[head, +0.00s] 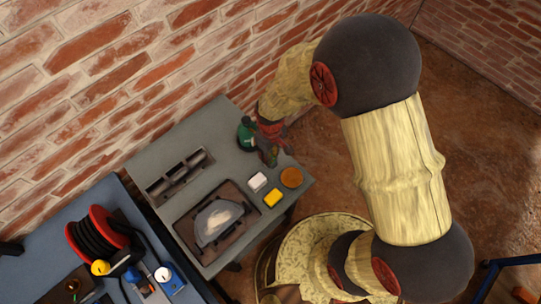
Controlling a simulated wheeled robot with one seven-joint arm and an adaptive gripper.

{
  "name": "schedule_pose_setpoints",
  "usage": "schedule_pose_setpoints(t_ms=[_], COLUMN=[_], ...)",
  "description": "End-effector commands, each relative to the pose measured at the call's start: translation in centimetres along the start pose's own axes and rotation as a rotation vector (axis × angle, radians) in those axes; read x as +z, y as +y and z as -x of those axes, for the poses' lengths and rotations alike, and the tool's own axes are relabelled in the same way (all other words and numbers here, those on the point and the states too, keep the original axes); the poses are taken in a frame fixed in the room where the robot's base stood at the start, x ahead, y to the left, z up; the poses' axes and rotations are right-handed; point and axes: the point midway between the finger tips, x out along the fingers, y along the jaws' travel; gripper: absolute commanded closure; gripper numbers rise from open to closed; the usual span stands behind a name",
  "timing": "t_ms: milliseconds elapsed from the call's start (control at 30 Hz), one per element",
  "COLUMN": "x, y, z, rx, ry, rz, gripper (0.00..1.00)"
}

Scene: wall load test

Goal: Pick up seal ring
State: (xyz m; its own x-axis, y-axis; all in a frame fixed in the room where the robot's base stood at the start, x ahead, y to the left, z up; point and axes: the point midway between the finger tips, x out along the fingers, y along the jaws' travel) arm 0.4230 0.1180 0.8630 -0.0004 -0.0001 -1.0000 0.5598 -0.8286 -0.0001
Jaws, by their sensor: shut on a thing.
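My gripper (271,157) is small and dark in the head view, low over the far right part of the grey table. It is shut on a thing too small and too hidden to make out. I cannot tell whether that thing is the seal ring. No seal ring shows clearly elsewhere on the table. A round brown-orange disc (291,177) lies to the right of and nearer than the gripper, apart from it.
The grey table (225,113) bears a green object (245,134) beside my gripper, a white block (257,182), a yellow block (272,198), a slotted holder (163,187) with dark cylinders, and a dark tray (187,228) with a pale half-disc. A red cable reel (97,234) stands on the blue bench. A brick wall (60,100) stands behind.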

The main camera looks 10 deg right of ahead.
Motion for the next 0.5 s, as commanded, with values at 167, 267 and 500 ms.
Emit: schedule_pose_setpoints(t_ms=[167,267,500], x=[-0.1,0.7,3.4], y=[0.0,-1.2,-5.2], z=[2.6,4.3,9.2], rx=[0.001,0.001,0.0], ry=[0.003,0.003,0.002], rz=[0.0,0.003,0.006], gripper=[0.82,0.82,0.82])
